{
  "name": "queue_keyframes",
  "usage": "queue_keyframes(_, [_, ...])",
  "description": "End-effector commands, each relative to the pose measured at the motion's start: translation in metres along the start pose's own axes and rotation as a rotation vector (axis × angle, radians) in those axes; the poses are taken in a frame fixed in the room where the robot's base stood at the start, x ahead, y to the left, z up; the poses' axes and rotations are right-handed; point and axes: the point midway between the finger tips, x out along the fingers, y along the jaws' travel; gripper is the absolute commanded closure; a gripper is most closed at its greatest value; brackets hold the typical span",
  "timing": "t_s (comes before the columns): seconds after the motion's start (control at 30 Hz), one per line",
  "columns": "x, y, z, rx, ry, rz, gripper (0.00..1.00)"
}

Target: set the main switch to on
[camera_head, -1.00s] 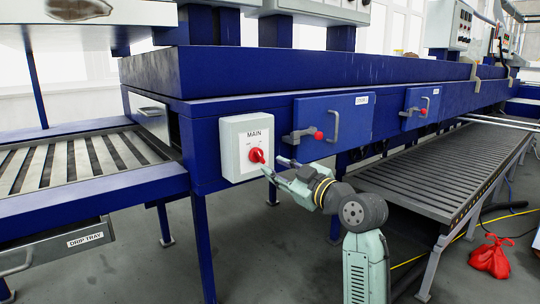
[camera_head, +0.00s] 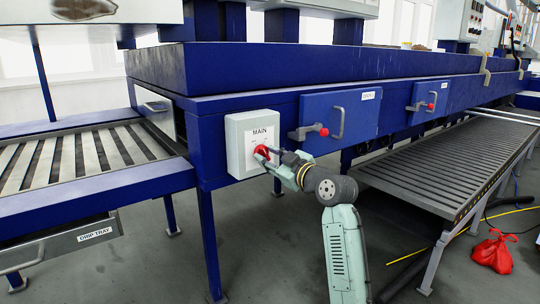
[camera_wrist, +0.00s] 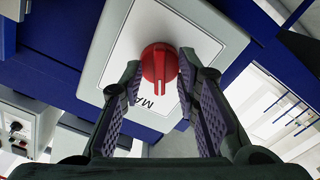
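The main switch is a red rotary knob (camera_head: 262,153) on a light grey box marked MAIN (camera_head: 235,152), fixed to the blue machine frame. The small position marks beside the knob are too small to read. In the wrist view the red knob (camera_wrist: 159,62) sits between my fingertips, its raised ridge running toward the bottom of the picture. My gripper (camera_wrist: 160,75) is open, one finger on each side of the knob; I cannot tell whether they touch it. In the head view my gripper (camera_head: 272,158) reaches the box from the right and partly hides the knob.
A red bag (camera_head: 492,251) lies on the floor.

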Motion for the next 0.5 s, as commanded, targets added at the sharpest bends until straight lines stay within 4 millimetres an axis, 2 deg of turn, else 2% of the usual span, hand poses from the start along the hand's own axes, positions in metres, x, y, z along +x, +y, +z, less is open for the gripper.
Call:
queue_keyframes(0.2, [0.0003,-0.0001,0.0000,0.000,0.000,0.000,0.71])
queue_keyframes(0.5, [0.0001,-0.0001,-0.0001,0.000,0.001,0.000,0.91])
